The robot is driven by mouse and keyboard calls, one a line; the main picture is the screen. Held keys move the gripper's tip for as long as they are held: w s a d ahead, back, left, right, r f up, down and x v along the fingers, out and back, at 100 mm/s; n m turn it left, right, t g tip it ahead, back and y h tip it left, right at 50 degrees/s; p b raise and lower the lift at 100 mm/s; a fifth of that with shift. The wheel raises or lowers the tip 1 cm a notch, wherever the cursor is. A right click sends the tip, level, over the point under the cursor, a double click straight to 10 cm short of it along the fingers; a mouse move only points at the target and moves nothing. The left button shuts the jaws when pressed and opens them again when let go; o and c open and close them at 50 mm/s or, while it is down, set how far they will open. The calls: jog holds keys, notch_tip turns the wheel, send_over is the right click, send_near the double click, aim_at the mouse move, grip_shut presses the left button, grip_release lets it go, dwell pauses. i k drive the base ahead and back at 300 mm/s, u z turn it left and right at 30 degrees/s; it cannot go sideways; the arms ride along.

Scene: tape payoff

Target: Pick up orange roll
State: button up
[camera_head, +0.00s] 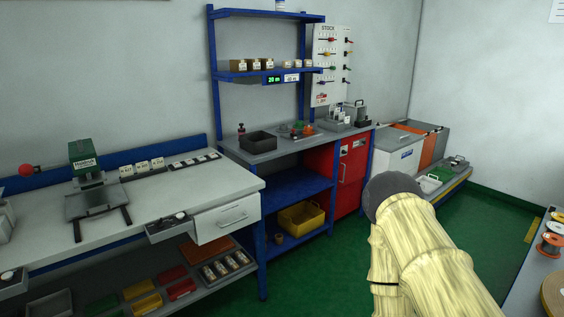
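Several rolls stand on a grey table at the right edge. One orange roll (549,243) lies there with its round face up, partly cut by the frame's edge. A small orange item (307,129) also sits on the blue-framed bench in the middle, too small to tell whether it is a roll. My arm, in a pale yellow cover, rises at the bottom right of centre and ends in a dark rounded part. My gripper is not in view, so its state and hold are hidden.
A white-topped workbench (170,200) with a green-headed device (83,155) fills the left. A blue-framed bench (272,152) with a black bin (258,142) and shelves stands mid-picture. A low platform (447,183) runs along the right wall. The green floor (490,225) is clear between it and the right table (530,270).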

aim_at(308, 130)
jog(key=z, duration=0.15)
jog(key=i, duration=2.15)
jog(key=z, duration=0.15)
